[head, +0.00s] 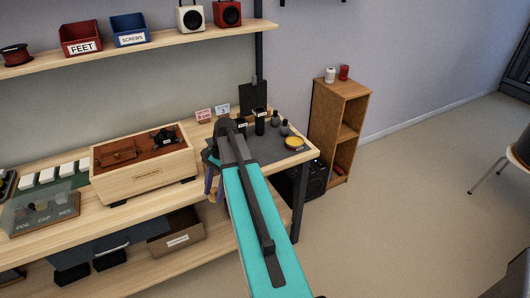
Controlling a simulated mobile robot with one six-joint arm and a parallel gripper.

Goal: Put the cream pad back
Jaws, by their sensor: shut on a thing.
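My gripper (211,188) is at the end of my teal and dark arm, over the front of the workbench, just right of a pale wooden box. My arm hides much of it. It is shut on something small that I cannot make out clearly. Several pale, cream-white blocks (47,175) lie in a row on a dark green mat at the left of the bench, apart from my gripper. I cannot tell whether the cream pad is one of these or the held thing.
The wooden box (147,180) has brown panels on top. Right of my arm, a dark grey mat (266,151) bears dark bottles and a yellow round tin (294,143). A clear labelled case (40,210) stands front left. A wooden shelf unit (337,120) stands beyond the bench.

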